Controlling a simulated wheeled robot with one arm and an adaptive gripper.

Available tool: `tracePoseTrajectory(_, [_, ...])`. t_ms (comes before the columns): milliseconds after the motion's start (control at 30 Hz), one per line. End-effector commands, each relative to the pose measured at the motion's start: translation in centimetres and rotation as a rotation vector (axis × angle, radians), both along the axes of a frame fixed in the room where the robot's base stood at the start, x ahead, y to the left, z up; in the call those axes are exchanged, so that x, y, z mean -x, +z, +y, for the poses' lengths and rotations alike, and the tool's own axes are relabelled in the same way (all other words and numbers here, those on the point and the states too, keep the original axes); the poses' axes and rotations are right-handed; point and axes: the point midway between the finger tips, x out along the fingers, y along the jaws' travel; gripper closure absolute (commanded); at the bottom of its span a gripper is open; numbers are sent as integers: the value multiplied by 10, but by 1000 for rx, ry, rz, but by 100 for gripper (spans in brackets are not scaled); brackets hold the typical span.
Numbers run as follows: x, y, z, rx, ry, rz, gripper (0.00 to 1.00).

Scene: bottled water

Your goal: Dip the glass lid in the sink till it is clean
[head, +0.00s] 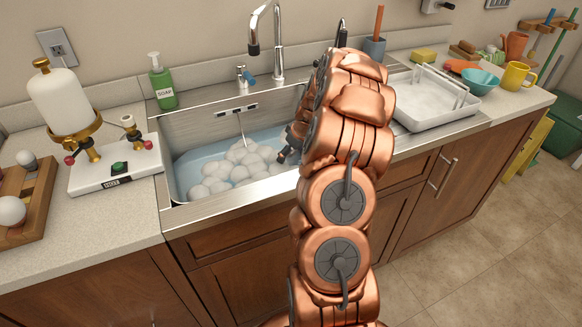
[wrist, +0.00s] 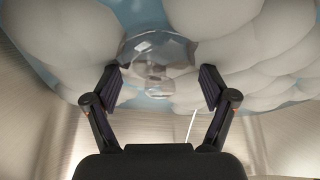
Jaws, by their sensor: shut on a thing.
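The clear, round glass lid (wrist: 155,62) shows in the wrist view between my fingertips, in front of white foam and blue water. My gripper (wrist: 160,82) is shut on it. In the head view my gripper (head: 288,148) is over the right part of the sink (head: 225,208), mostly hidden by my copper arm. The lid cannot be made out in the head view. The sink holds bluish water (head: 190,166) with several white foam bubbles (head: 222,172). I cannot tell whether the lid touches the water, or whether dirt is on it.
A faucet (head: 279,45) rises behind the sink. A green soap bottle (head: 162,84) stands at its back left corner. A white dispenser device (head: 115,170) is on the left counter. A white drying tray (head: 440,112), a blue bowl (head: 480,81) and a yellow mug (head: 516,76) are on the right.

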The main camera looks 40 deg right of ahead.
Motion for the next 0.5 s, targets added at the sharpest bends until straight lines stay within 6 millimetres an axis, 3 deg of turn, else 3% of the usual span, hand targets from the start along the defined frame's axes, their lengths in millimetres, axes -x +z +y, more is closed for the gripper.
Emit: tracePoseTrajectory(500, [0,33,1,-2,0,1,51])
